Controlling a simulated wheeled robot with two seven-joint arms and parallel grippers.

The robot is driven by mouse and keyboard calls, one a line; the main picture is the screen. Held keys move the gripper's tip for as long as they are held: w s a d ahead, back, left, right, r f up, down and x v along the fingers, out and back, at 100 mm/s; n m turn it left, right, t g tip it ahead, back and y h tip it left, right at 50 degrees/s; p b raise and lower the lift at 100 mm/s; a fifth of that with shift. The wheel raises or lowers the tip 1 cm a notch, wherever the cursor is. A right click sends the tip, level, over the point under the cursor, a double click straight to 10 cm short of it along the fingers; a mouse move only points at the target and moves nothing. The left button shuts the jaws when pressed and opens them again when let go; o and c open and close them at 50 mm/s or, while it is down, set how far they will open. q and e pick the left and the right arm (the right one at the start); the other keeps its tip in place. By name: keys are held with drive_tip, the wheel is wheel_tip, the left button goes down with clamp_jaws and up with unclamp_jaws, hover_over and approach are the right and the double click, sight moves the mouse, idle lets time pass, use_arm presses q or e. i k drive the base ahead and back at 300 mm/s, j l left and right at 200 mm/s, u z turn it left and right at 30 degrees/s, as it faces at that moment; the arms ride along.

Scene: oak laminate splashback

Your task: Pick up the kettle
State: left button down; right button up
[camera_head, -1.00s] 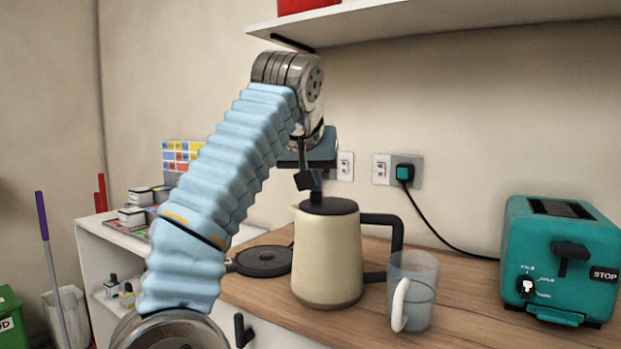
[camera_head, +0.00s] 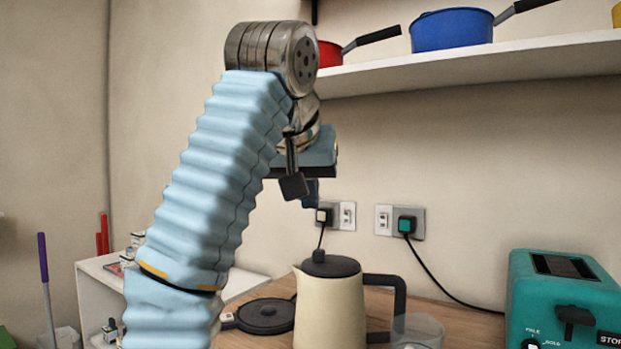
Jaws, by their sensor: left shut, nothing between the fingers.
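The cream kettle (camera_head: 331,312) has a black lid with a knob and a black handle on its right side. It stands upright on the wooden counter, and its bottom is cut off by the picture's lower edge. My left gripper (camera_head: 302,189) is above the kettle and slightly left of the lid knob, with a clear gap between them. Its dark fingers point down, shut and empty. My right gripper is not in view.
A black round disc (camera_head: 266,316) lies to the left. A teal toaster (camera_head: 563,300) is at the right. The shelf (camera_head: 480,72) above holds a blue pan (camera_head: 451,30) and a red pan (camera_head: 330,54).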

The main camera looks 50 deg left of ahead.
sight(331, 313)
drive_tip(key=k, duration=1)
